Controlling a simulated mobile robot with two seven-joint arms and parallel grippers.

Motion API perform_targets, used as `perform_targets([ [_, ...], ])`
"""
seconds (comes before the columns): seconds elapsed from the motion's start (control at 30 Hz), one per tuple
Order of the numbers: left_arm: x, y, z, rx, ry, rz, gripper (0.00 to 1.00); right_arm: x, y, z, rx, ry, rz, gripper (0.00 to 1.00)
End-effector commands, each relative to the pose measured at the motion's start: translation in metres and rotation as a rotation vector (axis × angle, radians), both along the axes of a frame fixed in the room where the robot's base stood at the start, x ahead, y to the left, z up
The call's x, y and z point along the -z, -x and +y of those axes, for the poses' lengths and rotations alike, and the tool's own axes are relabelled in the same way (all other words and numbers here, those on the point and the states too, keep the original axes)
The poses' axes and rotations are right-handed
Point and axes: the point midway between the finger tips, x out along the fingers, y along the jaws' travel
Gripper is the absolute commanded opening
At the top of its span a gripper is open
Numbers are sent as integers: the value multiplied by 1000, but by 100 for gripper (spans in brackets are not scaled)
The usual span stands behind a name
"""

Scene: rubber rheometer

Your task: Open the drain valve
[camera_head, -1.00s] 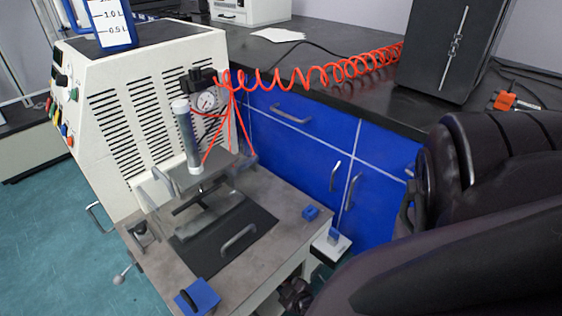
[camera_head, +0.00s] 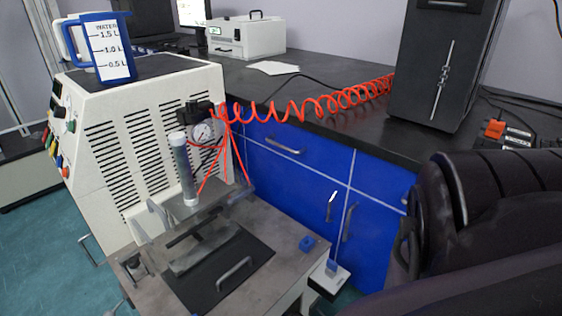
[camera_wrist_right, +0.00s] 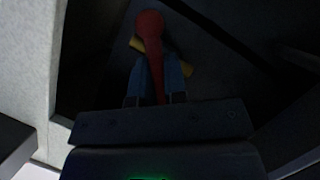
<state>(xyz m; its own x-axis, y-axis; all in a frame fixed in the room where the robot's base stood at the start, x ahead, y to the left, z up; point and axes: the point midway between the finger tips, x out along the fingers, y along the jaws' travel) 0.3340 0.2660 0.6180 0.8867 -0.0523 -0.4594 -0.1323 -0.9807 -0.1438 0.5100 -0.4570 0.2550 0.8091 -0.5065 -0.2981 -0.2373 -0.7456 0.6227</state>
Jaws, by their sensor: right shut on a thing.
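In the right wrist view, a red lever (camera_wrist_right: 151,32) with a rounded top end runs down between the two blue fingers of my right gripper (camera_wrist_right: 158,82). The right gripper is shut on this lever. A yellow bar-shaped piece (camera_wrist_right: 187,68) shows behind the lever, crossing it at a slant. The surroundings are dark, so I cannot tell the valve body or how far the lever is turned. The right gripper and the valve are not visible in the head view. My left gripper is in neither view.
A white machine (camera_head: 160,150) carries a blue water jug (camera_head: 108,50). Blue cabinets (camera_head: 300,170) stand behind. A pale wall (camera_wrist_right: 28,70) is close left of the right gripper.

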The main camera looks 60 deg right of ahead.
Motion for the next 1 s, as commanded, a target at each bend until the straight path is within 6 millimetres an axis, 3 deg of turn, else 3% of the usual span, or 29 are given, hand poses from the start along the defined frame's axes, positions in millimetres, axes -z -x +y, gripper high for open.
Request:
perform_targets([
  [0.4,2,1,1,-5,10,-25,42,3,1,2,2,331,109,0],
  [0.77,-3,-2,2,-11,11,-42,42,2,1,1,1,359,116,0],
  [0.8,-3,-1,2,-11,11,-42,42,2,1,1,1,359,116,14],
  [0.97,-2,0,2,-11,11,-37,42,2,1,1,1,358,116,38],
  [1.0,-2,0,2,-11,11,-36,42,2,1,1,1,358,116,38],
])
